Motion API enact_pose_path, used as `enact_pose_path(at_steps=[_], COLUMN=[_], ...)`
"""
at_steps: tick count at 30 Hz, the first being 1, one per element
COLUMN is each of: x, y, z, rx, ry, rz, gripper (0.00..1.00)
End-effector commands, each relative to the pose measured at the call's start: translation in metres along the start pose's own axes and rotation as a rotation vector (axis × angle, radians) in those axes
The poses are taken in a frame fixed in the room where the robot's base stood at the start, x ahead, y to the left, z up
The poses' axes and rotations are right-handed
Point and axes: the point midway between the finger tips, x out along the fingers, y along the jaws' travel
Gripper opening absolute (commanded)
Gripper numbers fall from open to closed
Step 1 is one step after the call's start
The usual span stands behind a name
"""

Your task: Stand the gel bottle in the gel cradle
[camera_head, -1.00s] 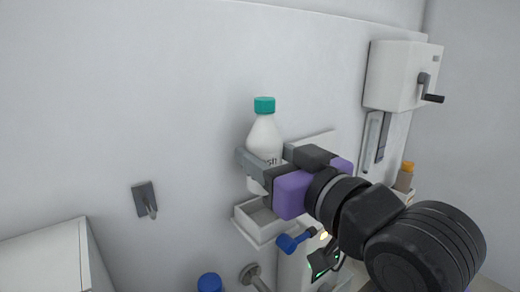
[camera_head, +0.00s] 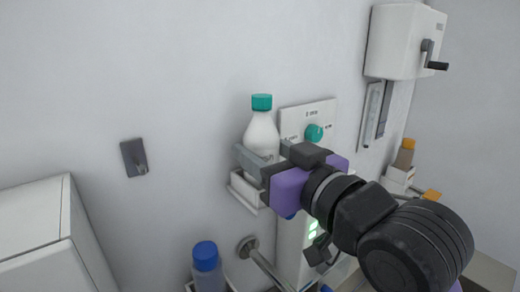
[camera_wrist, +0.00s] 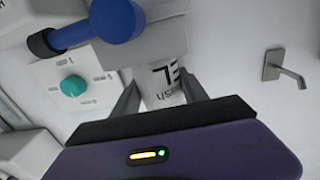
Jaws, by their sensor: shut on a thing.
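The gel bottle (camera_head: 262,135) is white with a teal cap and stands upright in the head view. Its printed label (camera_wrist: 165,84) shows between the fingers in the wrist view. My gripper (camera_head: 262,157) is shut on the bottle's body; its fingers also show in the wrist view (camera_wrist: 161,92). The white gel cradle (camera_head: 243,191) is a small open tray at the wall, directly below the bottle. The bottle's base is hidden behind my gripper and the cradle's rim, so I cannot tell whether it touches the cradle floor.
A wall panel with a teal knob (camera_head: 314,133) is just right of the bottle. A blue-capped bottle (camera_head: 207,266) stands lower left. A wall hook (camera_head: 135,157) is at left. A blue lever (camera_wrist: 92,28) lies close to the cradle in the wrist view.

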Motion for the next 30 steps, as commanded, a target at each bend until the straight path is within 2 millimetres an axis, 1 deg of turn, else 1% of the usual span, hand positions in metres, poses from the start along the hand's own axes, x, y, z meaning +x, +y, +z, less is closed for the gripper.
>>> enact_pose_path(at_steps=[5,26,27,29,30], x=[0.000,0.000,0.000,0.000,0.000], y=[0.000,0.000,0.000,0.000,0.000], z=[0.000,0.013,0.012,0.012,0.012], rx=[0.000,0.000,0.000,0.000,0.000], ry=[0.002,0.001,0.002,0.001,0.001], rz=[0.000,0.000,0.000,0.000,0.000], gripper=[0.00,0.00,0.57,0.69,0.77])
